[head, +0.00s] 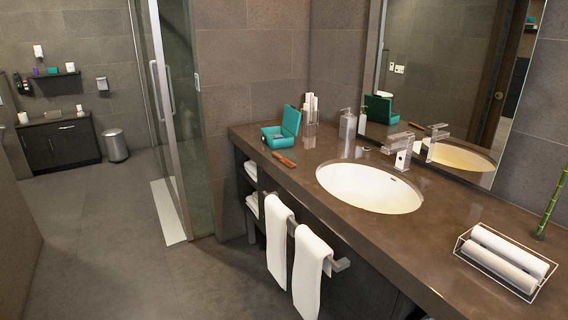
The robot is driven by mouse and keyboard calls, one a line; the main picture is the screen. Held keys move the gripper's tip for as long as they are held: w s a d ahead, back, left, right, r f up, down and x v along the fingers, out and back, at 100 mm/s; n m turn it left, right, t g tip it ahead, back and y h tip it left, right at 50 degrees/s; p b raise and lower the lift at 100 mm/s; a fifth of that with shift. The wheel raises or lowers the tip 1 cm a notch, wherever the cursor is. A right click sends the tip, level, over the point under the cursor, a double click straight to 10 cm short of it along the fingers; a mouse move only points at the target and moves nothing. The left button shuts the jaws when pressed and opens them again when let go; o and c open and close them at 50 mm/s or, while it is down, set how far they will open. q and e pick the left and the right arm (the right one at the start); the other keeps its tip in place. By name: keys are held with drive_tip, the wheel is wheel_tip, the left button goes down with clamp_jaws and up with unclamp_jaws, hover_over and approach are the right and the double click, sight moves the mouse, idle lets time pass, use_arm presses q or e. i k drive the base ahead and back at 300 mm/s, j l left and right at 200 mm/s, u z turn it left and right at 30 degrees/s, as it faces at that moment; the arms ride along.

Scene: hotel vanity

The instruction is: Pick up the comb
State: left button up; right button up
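A small reddish-brown flat object (284,159), which looks like the comb, lies on the dark brown vanity counter (300,182). It is close to the counter's front edge, just in front of an open teal box (283,130). Its fine shape is too small to make out. Neither of my grippers shows in the head view.
An oval white sink (370,188) with a faucet (398,152) lies right of the comb. A soap dispenser (347,124) stands behind. Rolled towels fill a wire basket (457,246) at right. White towels (308,268) hang below the front edge. Floor at left is clear.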

sight(283, 160)
drive_tip(key=z, duration=0.55)
drive_tip(key=i+j+z, duration=0.45)
drive_tip(key=j+z, duration=0.25)
drive_tip(key=i+j+z, duration=0.15)
drive_tip(key=j+z, duration=0.2)
